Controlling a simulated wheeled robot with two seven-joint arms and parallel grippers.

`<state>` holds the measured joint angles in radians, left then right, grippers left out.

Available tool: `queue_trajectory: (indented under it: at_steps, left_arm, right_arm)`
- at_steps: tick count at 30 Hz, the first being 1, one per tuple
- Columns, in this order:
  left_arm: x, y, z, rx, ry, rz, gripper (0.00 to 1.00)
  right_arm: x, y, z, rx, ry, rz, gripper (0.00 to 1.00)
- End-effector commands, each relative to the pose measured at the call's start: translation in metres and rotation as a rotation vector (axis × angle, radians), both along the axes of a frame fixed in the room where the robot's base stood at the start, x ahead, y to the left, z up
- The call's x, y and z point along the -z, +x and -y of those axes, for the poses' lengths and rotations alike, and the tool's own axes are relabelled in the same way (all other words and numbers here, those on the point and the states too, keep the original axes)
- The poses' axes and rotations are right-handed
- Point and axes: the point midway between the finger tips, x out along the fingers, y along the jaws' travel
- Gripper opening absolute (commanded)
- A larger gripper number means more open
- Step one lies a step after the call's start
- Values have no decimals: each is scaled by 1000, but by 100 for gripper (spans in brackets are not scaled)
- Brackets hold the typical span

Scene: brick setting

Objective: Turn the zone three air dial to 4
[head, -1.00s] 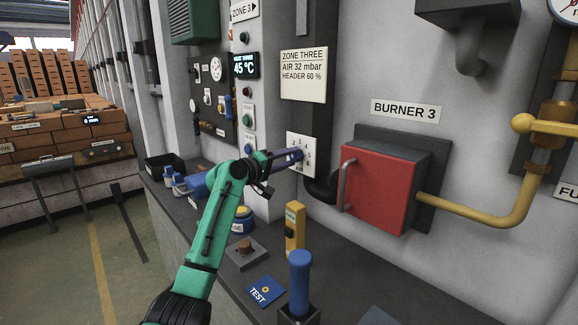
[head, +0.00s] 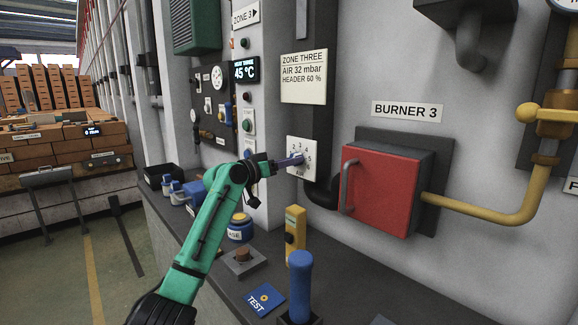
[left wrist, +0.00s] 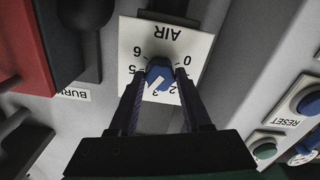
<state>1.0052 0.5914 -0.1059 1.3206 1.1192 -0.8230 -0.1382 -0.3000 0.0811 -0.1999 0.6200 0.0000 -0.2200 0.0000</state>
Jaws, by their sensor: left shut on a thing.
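The zone three air dial is a white plate (head: 303,171) marked AIR, with numbers around a blue knob (left wrist: 159,74). In the left wrist view the plate (left wrist: 187,43) appears upside down. My left gripper (head: 295,160) reaches the dial from the left. In the left wrist view its two dark fingers (left wrist: 160,80) are shut on the blue knob, one on each side. The knob's white mark points to the lower left, close to the 3 and towards the spot where 4 would be. The left finger hides that number. My right gripper is not in view.
A red burner box (head: 381,190) with a grey handle stands right of the dial. A sign (head: 304,77) above reads air 32 mbar. Below, the dark ledge holds a blue-handled lever (head: 300,272), a yellow device (head: 295,235) and a TEST plate (head: 263,299).

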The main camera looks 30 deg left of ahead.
Motion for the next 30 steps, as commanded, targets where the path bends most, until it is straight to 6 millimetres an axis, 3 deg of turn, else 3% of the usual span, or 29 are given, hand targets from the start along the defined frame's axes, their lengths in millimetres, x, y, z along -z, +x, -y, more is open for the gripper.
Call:
queue_trajectory:
  at_steps: [11, 26, 27, 29, 30]
  left_arm:
    - [3, 0, 0, 2, 157, 48, 0]
    - [3, 0, 0, 3, 177, 56, 0]
    - [3, 0, 0, 3, 177, 56, 52]
    - [2, 0, 1, 3, 177, 56, 75]
    - [2, 0, 1, 2, 176, 57, 78]
  right_arm:
    - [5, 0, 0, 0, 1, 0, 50]
    - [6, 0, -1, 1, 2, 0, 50]
    - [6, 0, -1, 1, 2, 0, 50]
    - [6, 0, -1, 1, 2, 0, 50]
    - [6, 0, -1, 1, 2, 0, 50]
